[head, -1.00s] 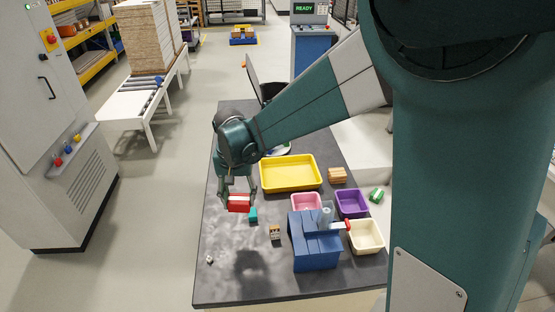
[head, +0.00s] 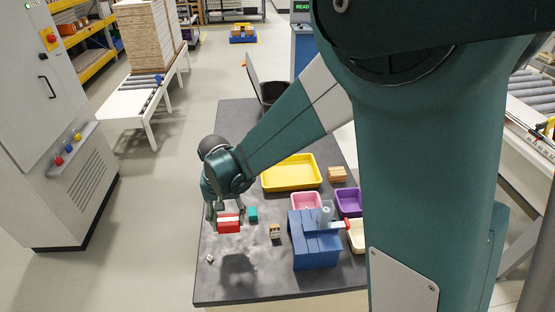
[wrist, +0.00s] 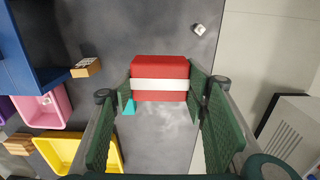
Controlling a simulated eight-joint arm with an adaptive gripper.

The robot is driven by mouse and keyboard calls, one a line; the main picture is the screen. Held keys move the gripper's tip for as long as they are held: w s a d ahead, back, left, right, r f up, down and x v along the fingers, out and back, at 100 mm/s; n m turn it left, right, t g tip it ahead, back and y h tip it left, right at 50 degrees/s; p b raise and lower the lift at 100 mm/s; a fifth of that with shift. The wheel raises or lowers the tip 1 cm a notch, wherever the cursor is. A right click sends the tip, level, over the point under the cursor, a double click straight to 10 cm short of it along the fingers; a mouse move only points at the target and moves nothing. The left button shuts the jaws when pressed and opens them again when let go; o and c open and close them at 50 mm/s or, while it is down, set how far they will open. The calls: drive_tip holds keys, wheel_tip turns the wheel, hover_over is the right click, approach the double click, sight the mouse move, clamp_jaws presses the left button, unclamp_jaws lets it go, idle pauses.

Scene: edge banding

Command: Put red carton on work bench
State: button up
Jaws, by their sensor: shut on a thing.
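The red carton (head: 229,223) with a white band is held in my gripper (head: 227,212) over the left side of the dark work bench (head: 215,285). In the wrist view the red carton (wrist: 160,70) sits between the two green finger pads of my gripper (wrist: 160,88). A shadow lies on the bench below and in front, so the carton appears raised above the surface; the exact height is hard to tell.
A teal block (head: 253,214) and a small wooden block (head: 275,231) lie right of the carton. A small white-grey item (head: 210,258) is near the left edge. A blue box-like fixture (head: 315,252), yellow tray (head: 291,184), pink bin (head: 306,202) and purple bin (head: 349,203) stand further right.

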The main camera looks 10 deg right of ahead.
drive_tip(key=shift+f, duration=0.1)
hover_over(233, 243)
drive_tip(key=shift+f+b, duration=0.3)
drive_tip(key=shift+f, duration=2.75)
drive_tip(key=shift+f, duration=0.1)
drive_tip(key=shift+f, duration=1.8)
drive_tip(key=shift+f+b, duration=0.15)
drive_tip(key=shift+b, duration=0.25)
drive_tip(key=o, duration=0.9)
drive_tip(key=shift+r, duration=0.2)
drive_tip(key=shift+r+p, duration=0.8)
drive_tip(key=shift+r, duration=5.2)
